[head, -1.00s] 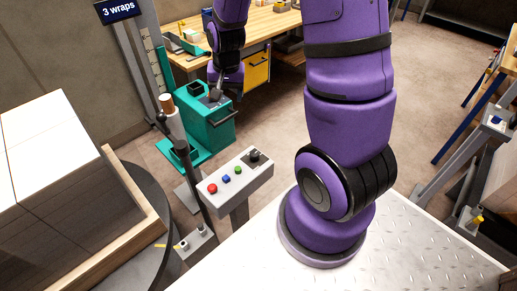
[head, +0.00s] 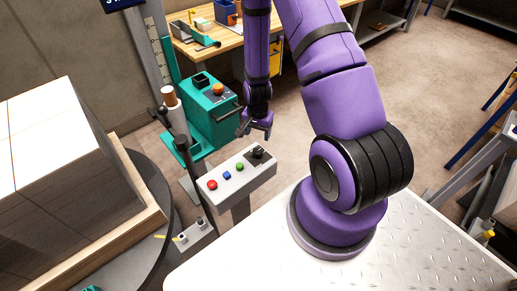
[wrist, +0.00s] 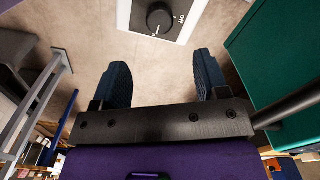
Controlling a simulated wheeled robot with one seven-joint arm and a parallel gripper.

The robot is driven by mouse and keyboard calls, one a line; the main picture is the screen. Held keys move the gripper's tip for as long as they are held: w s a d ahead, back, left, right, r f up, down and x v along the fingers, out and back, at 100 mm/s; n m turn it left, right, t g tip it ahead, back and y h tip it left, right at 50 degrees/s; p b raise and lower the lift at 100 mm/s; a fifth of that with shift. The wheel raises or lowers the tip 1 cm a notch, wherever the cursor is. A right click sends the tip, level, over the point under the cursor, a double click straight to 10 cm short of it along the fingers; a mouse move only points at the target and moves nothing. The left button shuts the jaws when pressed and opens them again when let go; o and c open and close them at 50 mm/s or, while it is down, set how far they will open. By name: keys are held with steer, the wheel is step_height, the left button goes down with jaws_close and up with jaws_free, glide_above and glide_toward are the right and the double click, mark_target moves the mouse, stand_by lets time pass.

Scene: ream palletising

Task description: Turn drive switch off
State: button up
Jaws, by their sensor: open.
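The drive switch is a black rotary knob (head: 258,153) on a dark plate at the right end of the grey control box (head: 238,178). My gripper (head: 256,131) is above and behind that end of the box, fingers pointing down. In the wrist view my gripper (wrist: 160,66) is open and empty, its two dark fingers apart. The knob lies beyond the fingertips and is not between them.
Red (head: 212,184), blue (head: 227,175) and green (head: 239,167) buttons line the same box. A teal cabinet (head: 213,125) with an orange button stands close behind. A wrapped stack (head: 60,150) on a turntable is at left. Floor right of the box is partly clear.

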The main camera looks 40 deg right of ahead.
mark_target(258, 150)
step_height(258, 150, down, 10)
steer(key=shift+r, duration=0.1)
stand_by(0.4)
steer(key=shift+c, duration=0.5)
steer(key=c, duration=0.8)
steer(key=shift+c, duration=0.2)
